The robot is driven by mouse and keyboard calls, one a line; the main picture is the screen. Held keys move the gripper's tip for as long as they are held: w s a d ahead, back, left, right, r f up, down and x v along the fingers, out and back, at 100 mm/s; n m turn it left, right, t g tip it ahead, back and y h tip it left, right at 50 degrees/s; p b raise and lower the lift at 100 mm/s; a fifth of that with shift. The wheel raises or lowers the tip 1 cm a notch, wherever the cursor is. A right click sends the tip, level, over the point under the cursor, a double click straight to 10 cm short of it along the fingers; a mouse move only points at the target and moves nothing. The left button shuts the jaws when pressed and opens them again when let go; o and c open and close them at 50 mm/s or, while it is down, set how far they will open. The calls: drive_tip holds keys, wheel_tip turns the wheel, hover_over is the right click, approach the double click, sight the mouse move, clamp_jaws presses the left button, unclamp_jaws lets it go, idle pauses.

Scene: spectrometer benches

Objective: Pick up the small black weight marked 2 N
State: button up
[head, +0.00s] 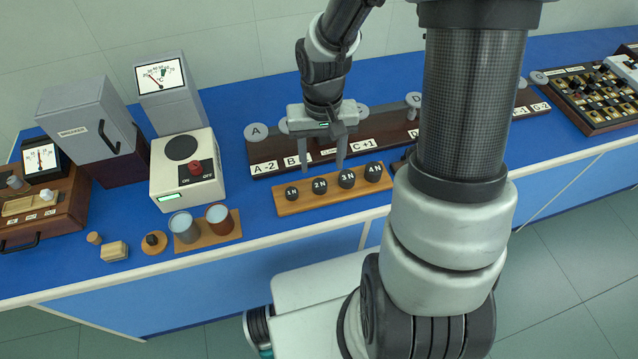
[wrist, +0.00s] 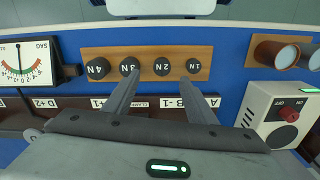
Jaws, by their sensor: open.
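The small black weight marked 2 N (head: 319,186) stands upright on a wooden board (head: 333,200), between the 1 N weight (head: 291,193) and the 3 N weight (head: 347,178). The 4 N weight (head: 374,171) stands at the board's right end. In the wrist view the row appears upside down, with the 2 N weight (wrist: 162,67) just beyond the gap between the fingertips. My gripper (head: 323,167) is open and empty, its fingers pointing down near the back edge of the board. The fingers also show in the wrist view (wrist: 160,82).
A dark rail with labelled marks (head: 264,168) runs behind the board. A white box with a red knob (head: 187,169) and two cylinders on a wooden base (head: 206,241) stand to the left. A SAG dial (wrist: 28,62) stands beside the board's 4 N end.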

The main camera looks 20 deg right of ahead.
sight(319, 183)
wheel_tip(319, 183, down, 3)
drive_tip(key=shift+f, duration=0.1)
drive_tip(key=shift+w+a+f+b, duration=0.1)
drive_tip(key=shift+f+b, duration=0.1)
drive_tip(key=shift+f, duration=1.1)
drive_tip(key=shift+w+a+f+b, duration=0.1)
drive_tip(key=shift+f+b, duration=0.05)
drive_tip(key=shift+f, duration=1.1)
drive_tip(key=c, duration=1.3)
